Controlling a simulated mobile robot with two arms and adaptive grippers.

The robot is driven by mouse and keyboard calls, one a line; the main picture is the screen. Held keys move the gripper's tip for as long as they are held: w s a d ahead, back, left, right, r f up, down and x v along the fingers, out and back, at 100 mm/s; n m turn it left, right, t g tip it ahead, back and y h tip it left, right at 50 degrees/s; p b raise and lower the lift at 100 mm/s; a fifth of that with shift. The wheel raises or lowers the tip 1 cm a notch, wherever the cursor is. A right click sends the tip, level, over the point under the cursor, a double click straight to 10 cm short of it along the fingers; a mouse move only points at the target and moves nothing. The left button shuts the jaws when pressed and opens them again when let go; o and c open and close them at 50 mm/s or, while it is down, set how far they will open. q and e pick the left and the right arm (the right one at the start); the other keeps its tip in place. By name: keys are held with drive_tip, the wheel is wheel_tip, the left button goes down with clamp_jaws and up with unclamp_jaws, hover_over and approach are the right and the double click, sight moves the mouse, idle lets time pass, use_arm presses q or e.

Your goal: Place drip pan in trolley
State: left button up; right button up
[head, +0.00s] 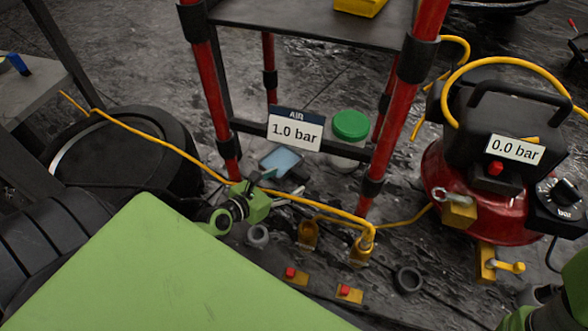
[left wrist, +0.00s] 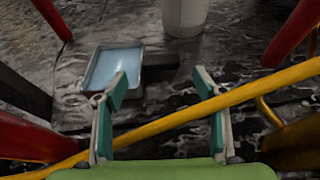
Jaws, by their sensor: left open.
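The drip pan looks to be the shallow light-blue tray (head: 283,160) with a dark rim, on the floor between the red trolley posts. In the left wrist view the pan (left wrist: 114,68) lies ahead and left, a dark block beside its right edge. My left gripper (head: 266,183) is open and empty, low at the trolley's near side. In the left wrist view its fingers (left wrist: 161,84) point towards the pan, the left fingertip appearing near the pan's lower right corner. The trolley (head: 310,18) has red posts and a dark shelf. My right gripper is out of view.
A yellow hose (head: 160,142) crosses in front of the pan; in the left wrist view the hose (left wrist: 170,122) runs across the fingers. A green-lidded jar (head: 350,128) stands behind the pan. A red compressor (head: 480,200) stands right. Small fittings (head: 297,276) lie in front.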

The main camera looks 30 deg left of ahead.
use_arm(q)
drive_tip(key=p+v, duration=0.1)
drive_tip(key=v, duration=0.4)
drive_tip(key=shift+s, duration=0.15)
idle(1.5)
